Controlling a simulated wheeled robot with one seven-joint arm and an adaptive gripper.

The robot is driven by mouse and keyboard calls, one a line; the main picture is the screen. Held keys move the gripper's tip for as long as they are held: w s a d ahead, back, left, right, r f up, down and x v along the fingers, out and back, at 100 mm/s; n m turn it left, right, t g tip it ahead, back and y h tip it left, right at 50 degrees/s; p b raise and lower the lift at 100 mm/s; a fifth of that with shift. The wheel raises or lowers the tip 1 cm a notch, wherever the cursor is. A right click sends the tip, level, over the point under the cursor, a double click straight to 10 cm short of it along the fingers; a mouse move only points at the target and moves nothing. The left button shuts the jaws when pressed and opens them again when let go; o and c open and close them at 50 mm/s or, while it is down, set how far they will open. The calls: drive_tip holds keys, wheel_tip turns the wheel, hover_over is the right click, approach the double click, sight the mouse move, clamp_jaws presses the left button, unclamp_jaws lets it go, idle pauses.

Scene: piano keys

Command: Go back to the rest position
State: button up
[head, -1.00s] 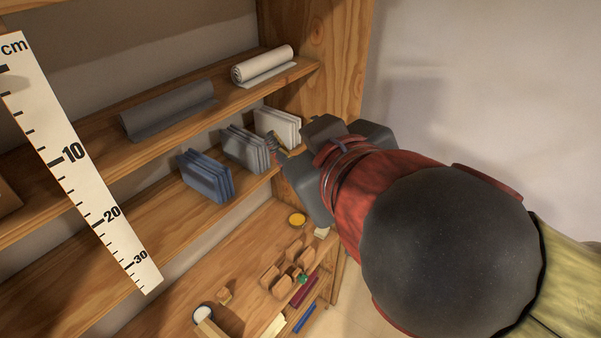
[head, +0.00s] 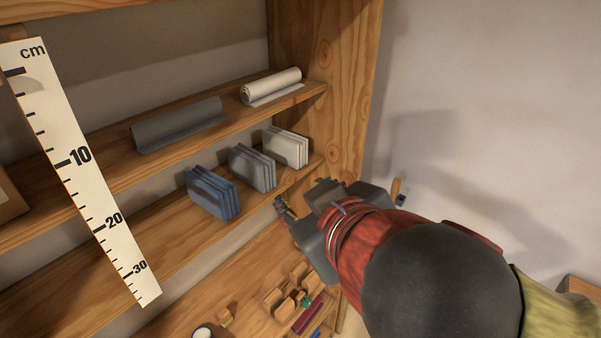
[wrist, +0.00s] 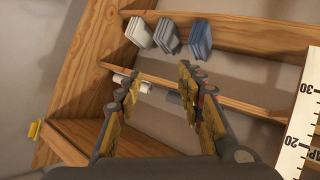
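My gripper (head: 284,208) is in front of the shelf unit, to the lower right of the felt stacks, and apart from them. In the wrist view my gripper (wrist: 158,74) has its two fingers spread with nothing held between them. A white stack (head: 286,147), a grey stack (head: 252,168) and a blue stack (head: 212,193) stand in a row on the middle shelf. They also show beyond the fingertips in the wrist view, with the blue stack (wrist: 200,38) at the right. No piano keys can be made out.
A cream roll (head: 271,86) and a dark grey sheet (head: 178,125) lie on the upper shelf (head: 225,128). A ruler (head: 86,175) hangs at the left. Small wooden blocks (head: 285,302) lie on the lower surface. The wall (head: 480,110) at the right is bare.

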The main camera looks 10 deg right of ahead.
drive_tip(key=s+d+f+g+b, duration=0.1)
drive_tip(key=s+f+g+b, duration=0.15)
drive_tip(key=f, duration=0.85)
drive_tip(key=s+d+f+g+b, duration=0.1)
drive_tip(key=s+f+g+b, duration=0.2)
drive_tip(key=f, duration=0.8)
drive_tip(key=d+f+m+h+b, duration=0.1)
drive_tip(key=d+f+m+b, duration=0.2)
drive_tip(key=d+f+b, duration=0.3)
drive_tip(key=s+d+f+m+h+b, duration=0.1)
drive_tip(key=d+f+m+b, duration=0.3)
drive_tip(key=f+b, duration=0.6)
wheel_tip(320, 180, down, 5)
drive_tip(key=shift+d+f+g, duration=0.2)
drive_tip(key=shift+d+g, duration=0.25)
drive_tip(key=shift+d, duration=0.6)
drive_tip(key=shift+c, duration=0.4)
